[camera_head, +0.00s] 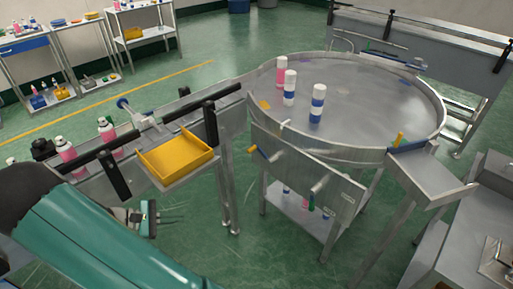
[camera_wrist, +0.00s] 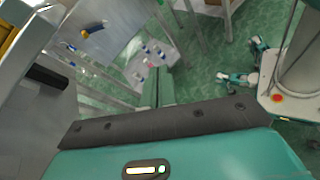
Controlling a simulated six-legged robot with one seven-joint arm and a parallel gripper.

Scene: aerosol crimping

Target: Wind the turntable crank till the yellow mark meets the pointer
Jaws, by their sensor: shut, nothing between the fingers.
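The round grey turntable (camera_head: 360,110) stands at the upper right of the head view, with a pink can and two blue-and-white cans on it. A yellow-orange mark (camera_head: 265,104) lies on its left part. A yellow peg (camera_head: 399,138) stands by a blue block at the front right rim; it may be the pointer, well apart from the mark. The crank (camera_head: 265,153), with an orange-yellow end and blue part, is on the front panel; it also shows in the wrist view (camera_wrist: 94,30). My gripper (camera_head: 148,218) is shut and empty, low and left of the crank, apart from it.
A yellow tray (camera_head: 177,156) on a stand lies between my arm and the turntable. A conveyor (camera_head: 90,170) with pink bottles runs at left. A lower shelf (camera_head: 305,215) under the panel holds small cans. A grey bench (camera_head: 455,235) is at right. Green floor below is open.

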